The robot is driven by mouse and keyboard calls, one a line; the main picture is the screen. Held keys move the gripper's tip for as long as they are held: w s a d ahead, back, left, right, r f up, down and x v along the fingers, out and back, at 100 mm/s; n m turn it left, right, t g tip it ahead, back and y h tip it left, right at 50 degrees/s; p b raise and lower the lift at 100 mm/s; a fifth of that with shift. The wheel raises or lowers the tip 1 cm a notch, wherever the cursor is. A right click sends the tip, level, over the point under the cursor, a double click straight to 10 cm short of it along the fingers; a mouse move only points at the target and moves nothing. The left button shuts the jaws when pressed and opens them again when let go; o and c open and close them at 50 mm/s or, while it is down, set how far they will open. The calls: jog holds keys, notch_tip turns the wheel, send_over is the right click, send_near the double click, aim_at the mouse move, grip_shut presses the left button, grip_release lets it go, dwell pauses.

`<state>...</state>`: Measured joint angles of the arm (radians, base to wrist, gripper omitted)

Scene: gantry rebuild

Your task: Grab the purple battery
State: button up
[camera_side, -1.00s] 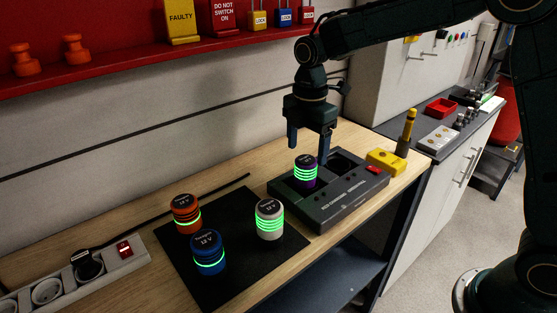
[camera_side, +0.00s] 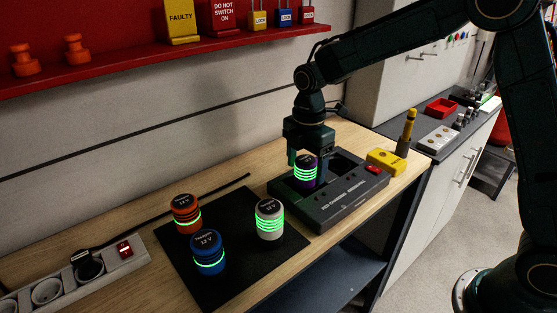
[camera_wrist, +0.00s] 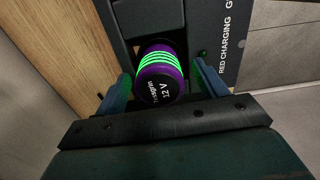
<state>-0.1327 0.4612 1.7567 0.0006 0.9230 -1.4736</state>
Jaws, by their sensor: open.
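The purple battery (camera_side: 306,171), with glowing green rings and a dark top, stands upright in the charging station (camera_side: 337,213). It also shows in the wrist view (camera_wrist: 160,75), its top marked 12 V. My gripper (camera_side: 306,164) is low over the charging station with its fingers around the battery. In the wrist view my gripper (camera_wrist: 163,90) is open, one finger on each side of the battery, with a gap at each side. The far finger is mostly hidden behind the battery in the side view.
Orange (camera_side: 186,214), blue (camera_side: 208,252) and white (camera_side: 269,219) batteries stand on a black mat (camera_side: 232,290) to the left. A yellow device (camera_side: 386,162) sits right of the charging station. A power strip (camera_side: 110,262) lies at far left. A red shelf (camera_side: 130,62) runs along the wall.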

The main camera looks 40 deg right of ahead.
jog(key=c, duration=1.4)
jog(key=shift+r, duration=0.1)
notch_tip(320, 180, up, 20)
jog(key=shift+f, duration=0.1)
